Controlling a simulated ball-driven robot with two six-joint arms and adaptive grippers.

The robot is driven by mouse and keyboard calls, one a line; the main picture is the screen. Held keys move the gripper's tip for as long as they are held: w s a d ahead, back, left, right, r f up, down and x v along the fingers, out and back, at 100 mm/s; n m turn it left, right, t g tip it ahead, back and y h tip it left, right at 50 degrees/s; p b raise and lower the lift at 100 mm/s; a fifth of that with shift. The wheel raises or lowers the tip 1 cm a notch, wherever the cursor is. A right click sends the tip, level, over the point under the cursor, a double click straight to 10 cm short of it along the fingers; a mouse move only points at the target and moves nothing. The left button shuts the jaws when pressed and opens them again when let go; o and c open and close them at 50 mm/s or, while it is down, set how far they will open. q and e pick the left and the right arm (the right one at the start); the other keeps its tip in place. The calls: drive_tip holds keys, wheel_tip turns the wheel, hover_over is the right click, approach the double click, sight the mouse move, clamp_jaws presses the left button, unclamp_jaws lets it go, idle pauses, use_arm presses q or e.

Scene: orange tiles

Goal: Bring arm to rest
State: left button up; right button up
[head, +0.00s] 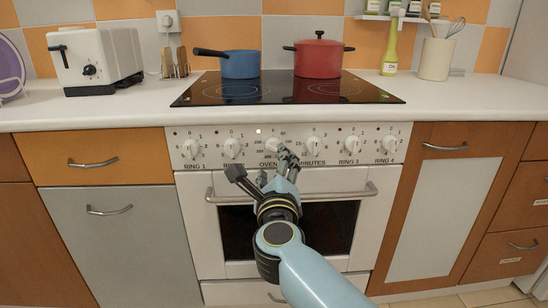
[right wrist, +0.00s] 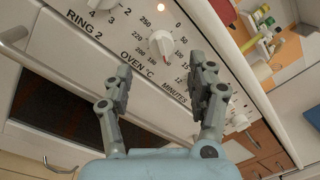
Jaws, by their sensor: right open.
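My right gripper (head: 262,165) is open and empty in front of the oven's control panel. Its arm comes in from the bottom right. In the right wrist view its two fingers (right wrist: 160,66) are spread apart, with the oven knob (right wrist: 161,43) showing beyond and between them. In the head view the oven knob (head: 272,145) is just above the fingers, partly covered by the right one. I cannot tell whether a finger touches the knob. A small light (head: 258,131) above the panel's oven dial is lit. My left gripper is not in view.
The white oven (head: 212,242) has a door handle (head: 222,196) low behind the gripper. A blue pan (head: 240,65) and a red pot (head: 318,58) stand on the black hob (head: 205,92). A toaster (head: 108,60) is on the left of the counter (head: 60,113). The counter edge overhangs the panel.

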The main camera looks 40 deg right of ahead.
drive_tip(key=shift+s+a, duration=0.25)
drive_tip(key=shift+s, duration=0.15)
drive_tip(key=s+a+f+n+g+y, duration=0.1)
drive_tip(key=s+f+n+g+y, duration=0.15)
drive_tip(key=s+f+n, duration=0.7)
drive_tip(key=s+a+f+n+g+y+p, duration=0.1)
drive_tip(key=s+f+n+y, duration=0.25)
drive_tip(key=f, duration=1.05)
drive_tip(key=s+a+f+n+g+y, duration=0.1)
drive_tip(key=s+f+n+g+y, duration=0.1)
drive_tip(key=s+f+n, duration=0.7)
drive_tip(key=s+f+n+g, duration=0.3)
drive_tip(key=s+f+n, duration=0.1)
drive_tip(key=s, duration=0.6)
drive_tip(key=s+d+f+n+g, duration=0.1)
drive_tip(key=s+f+n+g, duration=0.2)
drive_tip(key=s+f, duration=0.3)
drive_tip(key=s+d+f+n+g+y, duration=0.1)
drive_tip(key=s+f+n+g, duration=0.2)
drive_tip(key=s, duration=1.1)
wheel_tip(320, 180, down, 2)
drive_tip(key=shift+f+n+g, duration=0.25)
drive_tip(key=shift+n+g, duration=0.1)
drive_tip(key=shift+n, duration=0.45)
